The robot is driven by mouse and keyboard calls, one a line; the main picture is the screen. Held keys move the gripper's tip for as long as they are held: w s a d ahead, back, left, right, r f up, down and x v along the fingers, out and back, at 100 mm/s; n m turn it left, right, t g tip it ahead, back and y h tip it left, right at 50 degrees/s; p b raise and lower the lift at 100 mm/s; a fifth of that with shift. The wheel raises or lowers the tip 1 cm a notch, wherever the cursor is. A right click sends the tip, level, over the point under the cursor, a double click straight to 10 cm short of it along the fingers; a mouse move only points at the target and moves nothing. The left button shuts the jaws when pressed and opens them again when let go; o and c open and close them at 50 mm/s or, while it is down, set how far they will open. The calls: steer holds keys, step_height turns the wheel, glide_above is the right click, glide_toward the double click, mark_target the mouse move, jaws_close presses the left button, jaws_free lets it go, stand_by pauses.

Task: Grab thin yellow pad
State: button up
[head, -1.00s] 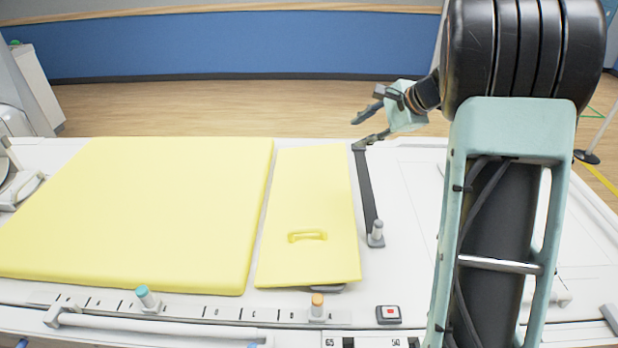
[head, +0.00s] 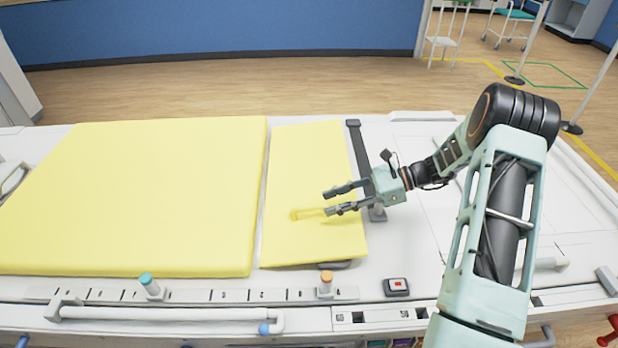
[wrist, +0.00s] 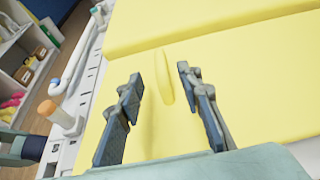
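The thin yellow pad (head: 300,165) lies on the white table, to the right of a larger, thicker yellow pad (head: 150,190). A small yellow handle (head: 301,214) stands on the thin pad. My gripper (head: 328,202) is open and points left, over the pad's right part with its fingertips close to the handle. In the wrist view my gripper (wrist: 157,85) has its fingers apart, and the handle (wrist: 164,76) lies just beyond and between the fingertips. Nothing is between the fingers that I can see as held. The near part of the handle is partly covered by a finger in the head view.
A dark strap (head: 358,150) and a grey post run along the pad's right side. An orange-capped peg (head: 326,284), a teal-capped peg (head: 150,285) and a red-button box (head: 397,286) stand along the front edge. The white table top (head: 420,250) right of the pad is mostly clear.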

mark_target(310, 207)
steer(key=x, duration=0.6)
steer(key=shift+a, duration=0.4)
steer(key=shift+w, duration=0.1)
jaws_close()
